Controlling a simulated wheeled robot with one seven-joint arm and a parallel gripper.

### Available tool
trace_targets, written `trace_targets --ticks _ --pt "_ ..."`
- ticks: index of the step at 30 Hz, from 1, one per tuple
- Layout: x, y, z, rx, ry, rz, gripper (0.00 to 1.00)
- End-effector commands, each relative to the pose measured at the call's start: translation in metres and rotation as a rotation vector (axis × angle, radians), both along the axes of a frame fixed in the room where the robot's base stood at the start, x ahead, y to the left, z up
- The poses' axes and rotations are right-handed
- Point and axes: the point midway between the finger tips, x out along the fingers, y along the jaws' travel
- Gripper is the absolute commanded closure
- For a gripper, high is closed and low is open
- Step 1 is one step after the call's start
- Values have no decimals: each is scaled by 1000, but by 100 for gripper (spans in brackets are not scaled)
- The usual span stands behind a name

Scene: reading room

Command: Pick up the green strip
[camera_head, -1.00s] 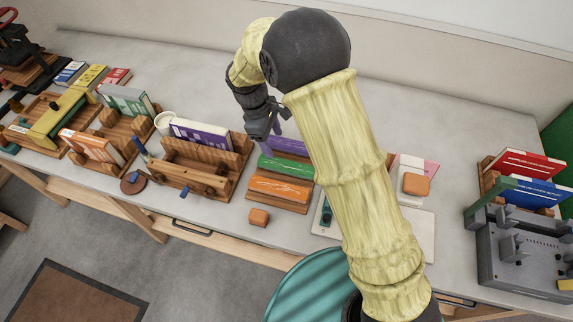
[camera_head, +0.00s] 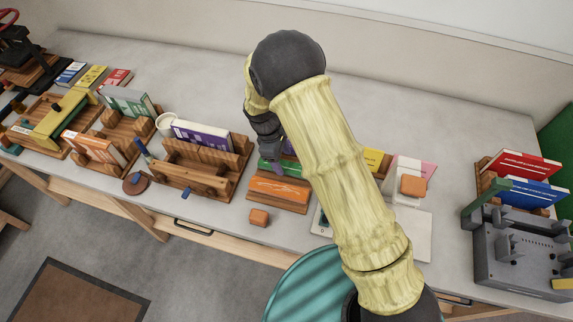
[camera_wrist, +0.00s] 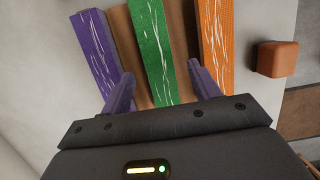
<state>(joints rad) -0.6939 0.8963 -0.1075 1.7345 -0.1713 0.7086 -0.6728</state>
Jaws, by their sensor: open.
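The green strip (camera_wrist: 154,50) lies on a wooden rack between a purple strip (camera_wrist: 97,50) and an orange strip (camera_wrist: 216,45), each with white streaks. In the head view the green strip (camera_head: 268,166) is partly hidden by my gripper (camera_head: 280,168). In the wrist view my gripper (camera_wrist: 162,92) is open, with one purple finger on each side of the green strip. The left finger overlaps the purple strip in the picture, and the right finger is near the orange strip. I cannot tell how high the fingertips are above the strip. The orange strip (camera_head: 277,189) is nearest the table's front edge.
An orange block (camera_head: 259,217) stands just in front of the rack. A wooden holder with a purple book (camera_head: 202,136) is close on the left. My arm hides part of the table to the right, where a white pad (camera_head: 411,230) lies.

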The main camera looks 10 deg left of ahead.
Motion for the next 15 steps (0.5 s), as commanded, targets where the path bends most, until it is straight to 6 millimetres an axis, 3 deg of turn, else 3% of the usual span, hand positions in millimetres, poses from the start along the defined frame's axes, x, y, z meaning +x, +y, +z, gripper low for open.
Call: trace_targets --ticks 6,15 --pt "0 -8 -25 -2 1 0 38" --pt "0 -8 -27 0 -1 -1 38"
